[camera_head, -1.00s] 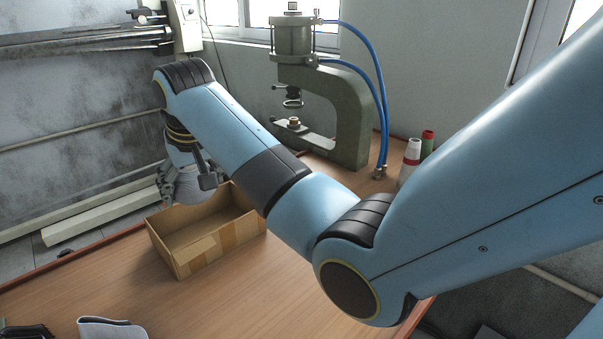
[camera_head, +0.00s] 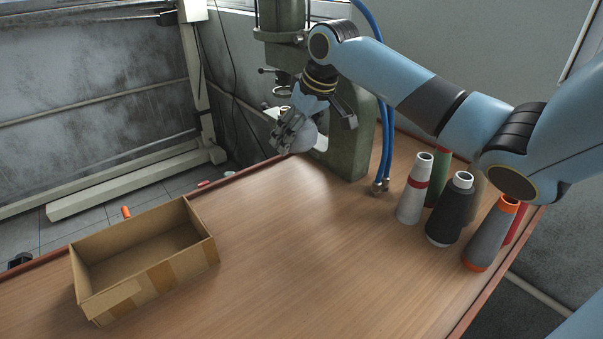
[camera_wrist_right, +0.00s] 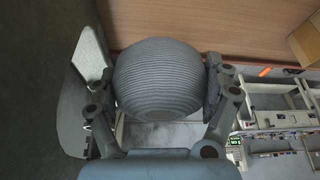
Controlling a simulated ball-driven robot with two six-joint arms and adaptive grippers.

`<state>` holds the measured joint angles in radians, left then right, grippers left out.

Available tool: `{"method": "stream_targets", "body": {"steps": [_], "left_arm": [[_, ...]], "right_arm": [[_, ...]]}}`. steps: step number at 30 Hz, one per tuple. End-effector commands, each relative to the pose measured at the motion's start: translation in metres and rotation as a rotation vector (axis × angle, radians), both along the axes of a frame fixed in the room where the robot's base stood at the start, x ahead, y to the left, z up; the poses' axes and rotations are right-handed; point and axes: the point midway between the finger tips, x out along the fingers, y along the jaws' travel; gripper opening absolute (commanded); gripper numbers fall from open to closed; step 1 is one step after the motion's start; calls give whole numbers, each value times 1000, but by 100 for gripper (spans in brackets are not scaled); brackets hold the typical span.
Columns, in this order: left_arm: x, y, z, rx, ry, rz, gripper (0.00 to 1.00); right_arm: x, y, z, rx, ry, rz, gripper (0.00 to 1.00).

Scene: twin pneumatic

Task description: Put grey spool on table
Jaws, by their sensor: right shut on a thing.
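My right gripper (camera_head: 290,130) is at the far edge of the table, just in front of the green press. It is shut on the grey spool (camera_head: 304,137), which is partly hidden behind the fingers in the head view. In the right wrist view the grey spool (camera_wrist_right: 160,78) is a ribbed, rounded body between the two fingers of the right gripper (camera_wrist_right: 160,95). The wooden table (camera_head: 290,230) has a wide bare top. My left gripper is not in view.
An open, empty-looking cardboard box (camera_head: 150,280) stands on the left. Several upright thread cones, including a black one (camera_head: 452,210) and a grey-and-orange one (camera_head: 488,236), stand on the right. The green press (camera_head: 352,140) with blue hoses is at the back. The table's middle is clear.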

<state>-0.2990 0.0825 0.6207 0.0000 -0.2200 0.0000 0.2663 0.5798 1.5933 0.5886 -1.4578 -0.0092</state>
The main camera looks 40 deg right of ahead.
Motion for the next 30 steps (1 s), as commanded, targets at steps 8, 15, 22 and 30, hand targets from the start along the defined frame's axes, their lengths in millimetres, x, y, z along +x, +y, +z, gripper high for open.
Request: {"method": "stream_targets", "body": {"steps": [8, 15, 22, 30], "left_arm": [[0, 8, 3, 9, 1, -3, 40], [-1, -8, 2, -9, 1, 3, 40], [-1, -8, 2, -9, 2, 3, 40], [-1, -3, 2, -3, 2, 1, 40]], "right_arm": [[-2, 0, -51, 2, 2, -2, 46], [-2, 0, -82, 2, 4, -2, 46], [-1, 0, -95, -1, 1, -2, 46], [-2, 0, -98, -1, 2, -1, 84]]}}
